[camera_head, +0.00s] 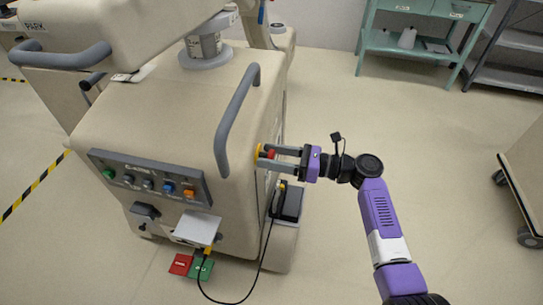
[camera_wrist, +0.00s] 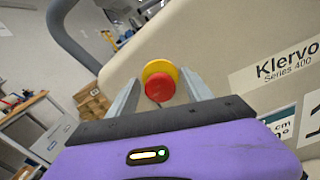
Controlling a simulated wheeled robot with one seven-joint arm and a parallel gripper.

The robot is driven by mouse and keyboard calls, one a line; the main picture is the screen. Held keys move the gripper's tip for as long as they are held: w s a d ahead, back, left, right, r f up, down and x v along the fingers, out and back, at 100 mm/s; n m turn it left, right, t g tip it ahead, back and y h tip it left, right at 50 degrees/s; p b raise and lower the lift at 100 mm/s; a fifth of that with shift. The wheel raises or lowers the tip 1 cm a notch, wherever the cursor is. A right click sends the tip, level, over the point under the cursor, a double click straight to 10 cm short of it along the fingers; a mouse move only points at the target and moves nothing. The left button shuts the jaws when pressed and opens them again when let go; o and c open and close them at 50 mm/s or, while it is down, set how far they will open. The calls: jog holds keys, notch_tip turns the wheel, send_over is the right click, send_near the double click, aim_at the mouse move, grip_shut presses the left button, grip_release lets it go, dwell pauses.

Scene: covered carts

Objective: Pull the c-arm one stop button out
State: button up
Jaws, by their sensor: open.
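The stop button is a red mushroom knob (camera_wrist: 160,87) on a yellow round base, set in the right side wall of the beige c-arm cart (camera_head: 150,110). It also shows in the head view as the red button (camera_head: 271,154), partly hidden by my fingers. My purple gripper (camera_head: 280,157) reaches in from the right with its grey fingers pointing at that wall. In the wrist view my gripper (camera_wrist: 163,92) is open, with one finger on each side of the red knob. I cannot tell whether the fingers touch it.
A grey handle (camera_head: 237,115) curves along the cart's corner close above my gripper. A black cable (camera_head: 265,245) hangs below it. A green table (camera_head: 420,45) stands at the back. The floor on the right is clear up to another cart (camera_head: 525,170).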

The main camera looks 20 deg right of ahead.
grip_shut()
jog(key=shift+s+d+p, duration=0.1)
jog(key=shift+p, duration=0.2)
jog(key=shift+s+d+r+p, duration=0.15)
jog(key=shift+s+d+p, duration=0.25)
jog(key=shift+p, duration=0.35)
jog(key=shift+d+f, duration=0.25)
grip_release()
jog(key=shift+s+d+r, duration=0.1)
